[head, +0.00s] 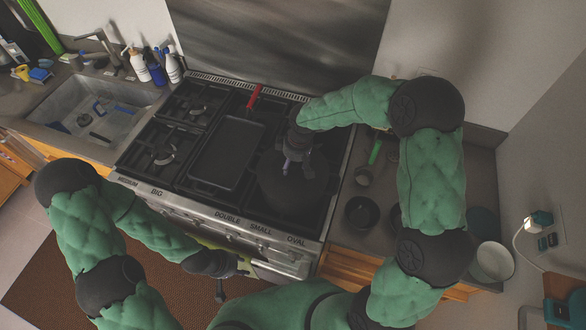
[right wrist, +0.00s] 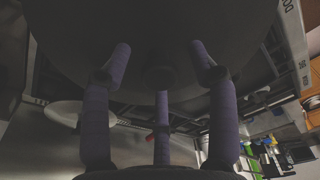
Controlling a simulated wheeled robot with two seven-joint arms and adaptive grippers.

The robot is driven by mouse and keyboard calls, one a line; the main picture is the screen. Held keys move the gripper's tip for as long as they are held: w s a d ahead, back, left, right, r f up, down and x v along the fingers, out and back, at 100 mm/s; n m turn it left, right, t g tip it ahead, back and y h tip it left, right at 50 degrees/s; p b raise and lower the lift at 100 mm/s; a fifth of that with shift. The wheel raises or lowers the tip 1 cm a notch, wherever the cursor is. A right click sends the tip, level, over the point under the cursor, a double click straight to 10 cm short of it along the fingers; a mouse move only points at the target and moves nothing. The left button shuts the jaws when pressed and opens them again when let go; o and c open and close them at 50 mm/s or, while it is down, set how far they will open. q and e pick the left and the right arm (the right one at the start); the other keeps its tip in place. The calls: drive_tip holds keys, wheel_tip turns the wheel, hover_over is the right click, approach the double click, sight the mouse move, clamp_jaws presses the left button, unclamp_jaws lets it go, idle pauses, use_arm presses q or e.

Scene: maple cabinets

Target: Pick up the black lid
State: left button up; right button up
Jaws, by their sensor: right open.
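The black lid (head: 292,197) is a dark round shape on the right part of the stove in the head view. In the right wrist view the lid (right wrist: 100,35) fills the upper picture, with a dark knob (right wrist: 161,76) near its middle. My right gripper (head: 293,166) is over the lid and partly hides it. Its purple fingers in the wrist view (right wrist: 162,70) are spread open around the knob, with no clear contact. My left gripper (head: 246,267) is low in front of the oven, by the oven handle; its fingers are too small to read.
A flat black griddle (head: 226,153) lies mid-stove, left of the lid. A red handle (head: 254,97) shows behind it. A small dark bowl (head: 362,212) and a green-handled utensil (head: 374,153) are on the right counter. The sink (head: 85,115) is at left.

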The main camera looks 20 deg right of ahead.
drive_tip(key=shift+f, duration=0.1)
clamp_jaws()
idle(0.3)
